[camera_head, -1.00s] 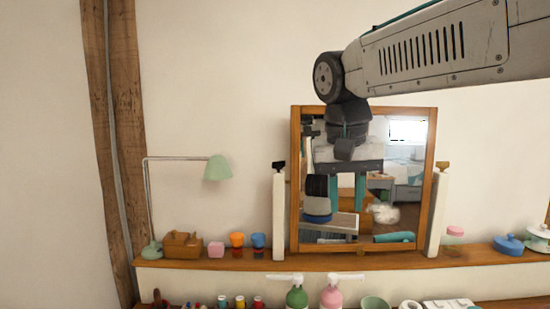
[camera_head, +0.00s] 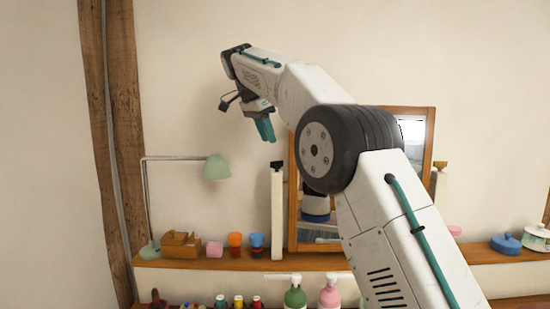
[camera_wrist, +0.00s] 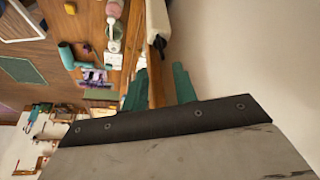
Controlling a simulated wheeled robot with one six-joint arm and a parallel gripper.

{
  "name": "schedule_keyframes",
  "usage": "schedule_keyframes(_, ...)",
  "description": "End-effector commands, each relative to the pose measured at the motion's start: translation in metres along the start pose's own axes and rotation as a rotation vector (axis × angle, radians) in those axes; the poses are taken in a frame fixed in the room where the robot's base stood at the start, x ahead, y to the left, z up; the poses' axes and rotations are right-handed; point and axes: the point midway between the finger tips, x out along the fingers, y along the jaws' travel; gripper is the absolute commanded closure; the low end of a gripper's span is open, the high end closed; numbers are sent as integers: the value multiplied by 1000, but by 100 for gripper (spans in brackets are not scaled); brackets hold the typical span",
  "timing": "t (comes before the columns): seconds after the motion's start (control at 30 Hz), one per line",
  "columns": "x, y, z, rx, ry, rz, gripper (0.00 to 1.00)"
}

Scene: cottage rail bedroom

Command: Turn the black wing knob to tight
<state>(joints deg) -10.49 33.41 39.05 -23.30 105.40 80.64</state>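The black wing knob (camera_head: 277,165) sits on top of the white post (camera_head: 277,215) left of the mirror. In the wrist view a dark knob (camera_wrist: 159,43) shows by the end of a white post (camera_wrist: 157,20), beyond my fingertips. My gripper (camera_head: 265,130) is above and slightly left of the black knob in the head view, its teal fingers pointing down. In the wrist view my gripper (camera_wrist: 160,82) has its fingers apart, with nothing held between them. The fingers look clear of the knob. The knob's exact angle is too small to tell.
The wood-framed mirror (camera_head: 292,200) is partly hidden by my arm. A brownish knob (camera_head: 440,164) tops the right post (camera_head: 438,190). A green lamp (camera_head: 216,168), wooden box (camera_head: 181,245) and cups (camera_head: 257,242) stand left on the shelf (camera_head: 220,263). Wall above is clear.

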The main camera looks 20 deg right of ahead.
Motion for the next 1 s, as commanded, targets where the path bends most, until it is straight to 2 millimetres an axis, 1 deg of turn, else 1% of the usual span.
schedule_keyframes(0.17, 13, -2, 0, 12, 3, 2, 72)
schedule_keyframes(0.27, 27, -1, 1, 10, 1, 3, 72)
schedule_keyframes(0.4, 51, -1, 0, 11, 1, 3, 72)
schedule_keyframes(0.53, 67, -2, 0, 10, 1, 1, 72)
schedule_keyframes(0.7, 77, -2, 1, 9, 1, -1, 72)
schedule_keyframes(0.93, 78, -2, 1, 10, 2, -1, 72)
schedule_keyframes(0.97, 78, -2, 0, 10, 2, -1, 75)
schedule_keyframes(1.0, 78, -2, 0, 10, 2, -1, 86)
